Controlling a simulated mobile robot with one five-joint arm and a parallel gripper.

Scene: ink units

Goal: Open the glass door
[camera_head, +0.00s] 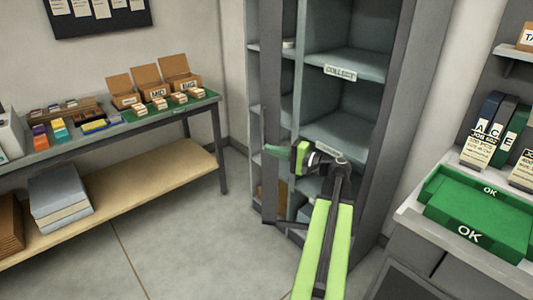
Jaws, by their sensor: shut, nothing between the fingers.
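The tall grey cabinet (394,75) stands in the middle with shelves inside. Its dark-framed glass door (269,190) appears at the left of the front, standing at an angle to the cabinet, with the shelf bays to its right uncovered. Shelving shows through the pane. My gripper (269,152) is shut and empty, its green fingertips pointing left in front of the door's lower half. I cannot tell whether they touch the door. My wrist and arm hide part of the lower shelves.
A bench (150,124) with small open boxes and a lower wooden shelf stands at left. A counter (448,240) with green OK trays (480,217) stands close at right. The floor (185,235) between bench and cabinet is clear.

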